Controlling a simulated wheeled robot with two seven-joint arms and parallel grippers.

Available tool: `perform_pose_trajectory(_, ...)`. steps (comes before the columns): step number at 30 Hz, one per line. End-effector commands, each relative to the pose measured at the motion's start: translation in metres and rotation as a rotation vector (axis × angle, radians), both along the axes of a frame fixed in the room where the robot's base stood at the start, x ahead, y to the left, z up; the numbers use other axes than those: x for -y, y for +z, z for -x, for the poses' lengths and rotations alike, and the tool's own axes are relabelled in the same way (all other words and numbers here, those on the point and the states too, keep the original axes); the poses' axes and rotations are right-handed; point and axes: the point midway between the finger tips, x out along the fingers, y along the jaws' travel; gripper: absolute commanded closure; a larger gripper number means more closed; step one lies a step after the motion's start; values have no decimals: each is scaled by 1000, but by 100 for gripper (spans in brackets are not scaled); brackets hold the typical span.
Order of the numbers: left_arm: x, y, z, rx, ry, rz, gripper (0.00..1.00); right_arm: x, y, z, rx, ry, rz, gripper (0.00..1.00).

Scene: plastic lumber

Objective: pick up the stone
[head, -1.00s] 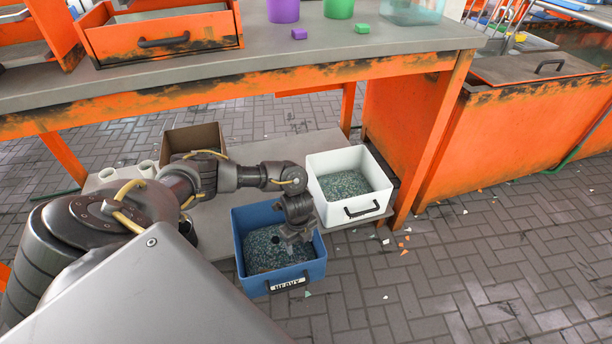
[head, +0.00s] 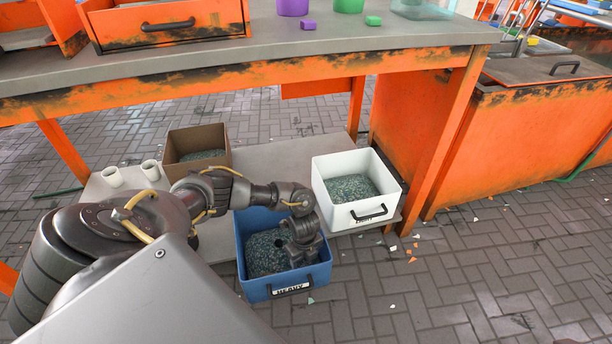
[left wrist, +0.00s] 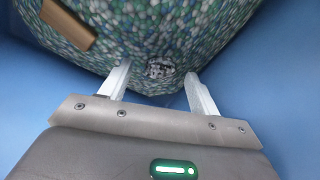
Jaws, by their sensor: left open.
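A small black-and-white speckled stone (left wrist: 160,67) lies among green, blue and white pellets in the blue bin (head: 285,287). In the left wrist view it sits between and just beyond my open left fingers (left wrist: 158,78). Nothing is held. My left gripper also shows in the head view (head: 302,256), inside the blue bin near its right wall. A small dark spot shows on the pellets beside the gripper there; I cannot tell whether it is the stone. My right gripper is not in view.
A brown block (left wrist: 68,25) lies on the pellets. A white bin (head: 384,211) stands right of the blue bin, a brown box (head: 176,142) and two white cups (head: 112,176) behind left. The orange-edged workbench (head: 240,72) is above and behind.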

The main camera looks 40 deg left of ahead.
Motion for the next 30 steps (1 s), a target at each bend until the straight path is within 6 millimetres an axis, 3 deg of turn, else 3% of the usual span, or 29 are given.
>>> perform_pose_trajectory(1,0,-13,0,0,2,0,38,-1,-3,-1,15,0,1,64)
perform_pose_trajectory(4,0,-22,0,0,2,-1,38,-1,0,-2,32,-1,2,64)
perform_pose_trajectory(13,-1,-24,0,1,1,-1,38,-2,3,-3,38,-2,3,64)
perform_pose_trajectory(24,0,-24,0,1,1,0,85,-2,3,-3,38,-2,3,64)
perform_pose_trajectory(30,0,-23,-1,1,1,0,87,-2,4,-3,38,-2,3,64)
